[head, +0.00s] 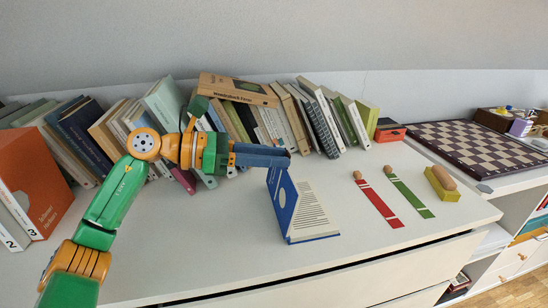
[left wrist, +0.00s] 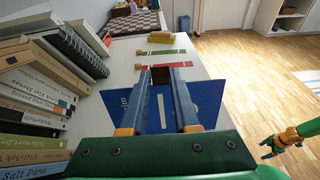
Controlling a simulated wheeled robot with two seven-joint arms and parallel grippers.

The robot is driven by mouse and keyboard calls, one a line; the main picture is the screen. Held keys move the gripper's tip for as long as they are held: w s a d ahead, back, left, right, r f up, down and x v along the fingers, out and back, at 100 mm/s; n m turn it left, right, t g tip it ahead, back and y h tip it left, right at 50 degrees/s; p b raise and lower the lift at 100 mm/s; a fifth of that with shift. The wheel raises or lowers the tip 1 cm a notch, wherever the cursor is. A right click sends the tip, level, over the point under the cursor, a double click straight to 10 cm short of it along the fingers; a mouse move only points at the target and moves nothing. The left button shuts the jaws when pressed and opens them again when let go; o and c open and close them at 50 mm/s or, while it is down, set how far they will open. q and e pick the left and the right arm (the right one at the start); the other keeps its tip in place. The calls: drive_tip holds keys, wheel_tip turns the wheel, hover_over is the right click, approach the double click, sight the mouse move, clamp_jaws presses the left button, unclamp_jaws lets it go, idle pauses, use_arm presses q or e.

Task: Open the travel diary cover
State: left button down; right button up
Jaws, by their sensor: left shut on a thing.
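The travel diary (head: 312,213) has a blue cover and cream pages with printed lines. It stands near the front edge of the white top, its cover (head: 284,202) raised at a steep angle and its page side showing to the right. My left gripper (head: 288,158) is shut on the upper edge of the cover. In the left wrist view the blue cover (left wrist: 207,100) lies beyond and below the fingers (left wrist: 160,72); the exact contact is partly hidden.
A row of books (head: 250,118) stands behind my left arm. Red (head: 378,203) and green (head: 410,192) strips and a yellow block with a wooden piece (head: 442,184) lie to the right. A chessboard (head: 478,152) is farther right. The white top between diary and strips is clear.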

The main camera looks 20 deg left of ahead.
drive_tip(key=shift+a, duration=0.45)
drive_tip(key=shift+s+d, duration=0.1)
drive_tip(key=shift+d, duration=0.1)
